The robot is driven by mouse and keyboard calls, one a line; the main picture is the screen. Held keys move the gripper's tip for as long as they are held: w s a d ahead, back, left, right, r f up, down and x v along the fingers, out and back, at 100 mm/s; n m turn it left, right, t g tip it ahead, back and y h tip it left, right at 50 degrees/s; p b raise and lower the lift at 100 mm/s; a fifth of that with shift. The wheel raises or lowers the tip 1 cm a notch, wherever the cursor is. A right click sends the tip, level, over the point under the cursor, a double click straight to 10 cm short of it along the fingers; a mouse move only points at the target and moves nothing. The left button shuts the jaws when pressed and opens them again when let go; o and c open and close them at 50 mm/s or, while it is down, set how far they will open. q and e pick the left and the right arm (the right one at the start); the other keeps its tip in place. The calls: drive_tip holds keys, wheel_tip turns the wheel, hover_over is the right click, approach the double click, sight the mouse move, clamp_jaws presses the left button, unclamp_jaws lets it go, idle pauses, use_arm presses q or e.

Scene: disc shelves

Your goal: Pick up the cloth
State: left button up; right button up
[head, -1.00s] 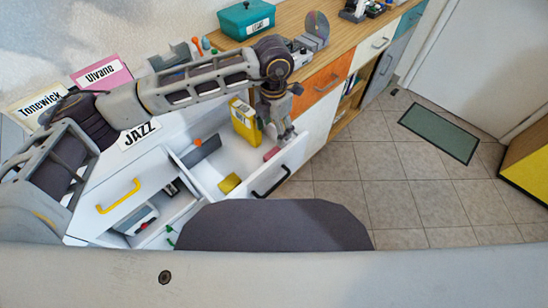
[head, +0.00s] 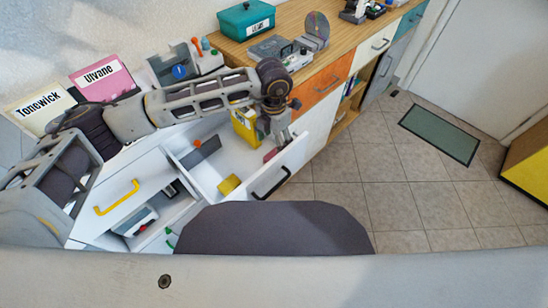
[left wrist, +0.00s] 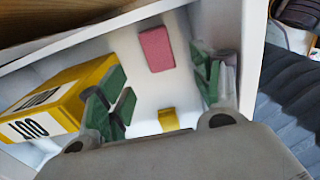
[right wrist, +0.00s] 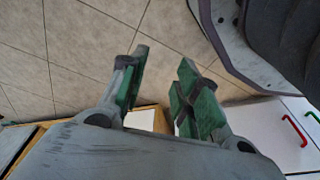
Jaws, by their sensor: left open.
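A flat pink piece (left wrist: 156,49), which looks like the folded cloth, lies on the white floor of the open drawer (head: 237,152). It also shows partly in the head view (head: 270,155), beside my gripper. My left gripper (left wrist: 163,85) is open and empty, reaching down into the drawer; its green-padded fingers stand apart on either side of the space below the pink piece in its wrist view. In the head view this gripper (head: 280,136) is at the drawer's right end. My right gripper (right wrist: 160,78) is open and empty above the tiled floor.
A yellow box (left wrist: 50,103) stands in the drawer beside my left gripper. A small yellow piece (left wrist: 168,119) lies there too. The drawer's front wall with its black handle (head: 270,184) is close. A lower open drawer (head: 160,222) holds several items.

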sight(274, 155)
use_arm(q)
wheel_tip(274, 155, down, 4)
drive_tip(key=shift+r, duration=0.2)
drive_tip(key=shift+f, duration=0.6)
drive_tip(key=f, duration=0.1)
drive_tip(key=f+b, duration=0.1)
drive_tip(key=f, duration=0.1)
drive_tip(key=shift+w+d+f, duration=0.1)
drive_tip(key=shift+w+f, duration=0.1)
drive_tip(key=shift+f, duration=0.45)
use_arm(e)
drive_tip(key=r, duration=0.2)
drive_tip(key=a+r, duration=0.1)
drive_tip(key=shift+w+r, duration=0.35)
drive_tip(key=shift+r, duration=0.05)
drive_tip(key=shift+s+f, duration=0.15)
